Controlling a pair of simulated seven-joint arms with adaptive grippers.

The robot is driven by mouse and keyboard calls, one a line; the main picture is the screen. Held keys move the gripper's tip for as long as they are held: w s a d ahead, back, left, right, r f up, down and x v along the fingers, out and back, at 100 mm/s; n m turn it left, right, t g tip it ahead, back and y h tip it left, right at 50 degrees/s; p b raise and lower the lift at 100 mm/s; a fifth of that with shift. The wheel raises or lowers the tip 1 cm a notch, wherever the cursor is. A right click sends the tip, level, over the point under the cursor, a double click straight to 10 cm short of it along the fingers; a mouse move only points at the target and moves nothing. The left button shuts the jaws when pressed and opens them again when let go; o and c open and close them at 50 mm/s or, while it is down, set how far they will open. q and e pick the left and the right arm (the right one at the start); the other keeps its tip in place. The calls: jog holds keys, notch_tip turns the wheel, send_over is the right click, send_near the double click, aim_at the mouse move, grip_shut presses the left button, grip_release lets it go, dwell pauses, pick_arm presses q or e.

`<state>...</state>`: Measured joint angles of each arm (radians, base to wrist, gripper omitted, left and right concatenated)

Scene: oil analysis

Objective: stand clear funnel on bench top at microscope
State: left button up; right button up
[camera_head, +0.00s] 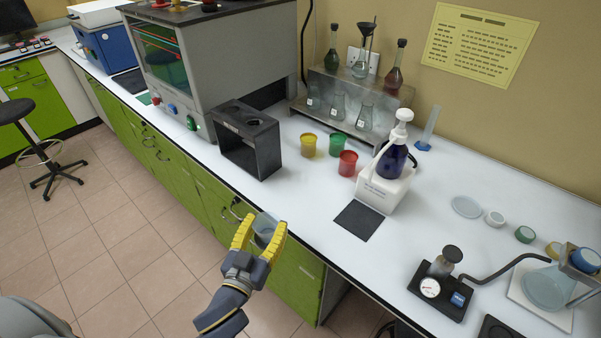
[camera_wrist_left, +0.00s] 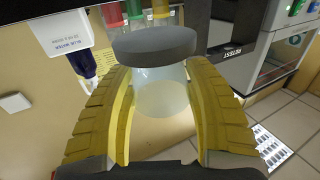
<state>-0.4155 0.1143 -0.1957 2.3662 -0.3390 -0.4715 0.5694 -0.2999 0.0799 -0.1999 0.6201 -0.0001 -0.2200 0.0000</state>
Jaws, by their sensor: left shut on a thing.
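My left gripper (camera_head: 262,222) is in front of the bench edge in the head view, shut on the clear funnel (camera_head: 265,236). In the left wrist view the funnel (camera_wrist_left: 163,98) is a see-through, slightly flared cup with a thick dark grey disc at its upper end in the picture. The yellow fingers of the left gripper (camera_wrist_left: 160,100) press on both its sides. The bench top (camera_head: 310,232) is white with a dark edge. I cannot make out a microscope in either view. My right gripper is not in view.
A black slotted stand (camera_head: 247,143), a yellow cup (camera_head: 308,146), a green cup (camera_head: 337,143), a red cup (camera_head: 347,164) and a blue pump bottle (camera_head: 391,162) stand on the bench. A gauge unit (camera_head: 438,292) and a glass flask (camera_head: 547,290) are at right.

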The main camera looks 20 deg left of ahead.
aim_at(266, 232)
pick_arm(q)
jog(key=shift+n+y, duration=0.3)
jog(key=shift+y, duration=0.2)
jog(key=shift+w+a+r, duration=0.15)
jog(key=shift+w+r, duration=0.05)
jog(key=shift+r, duration=0.5)
jog(key=shift+w+a+r, duration=0.1)
jog(key=shift+w+r, duration=0.05)
jog(key=shift+r, duration=0.5)
jog(key=shift+w+a+r, duration=0.15)
jog(key=shift+w+r, duration=0.05)
jog(key=shift+r, duration=0.5)
jog(key=w+d+r+h, duration=0.1)
jog(key=w+d+r, duration=0.1)
jog(key=w+r, duration=1.35)
jog(key=shift+m, duration=0.4)
jog(key=f, duration=2.2)
jog(key=shift+w+d, duration=0.2)
jog(key=shift+w, duration=0.05)
jog(key=shift+f, duration=0.15)
jog(key=o, duration=1.3)
jog(key=shift+c, duration=0.2)
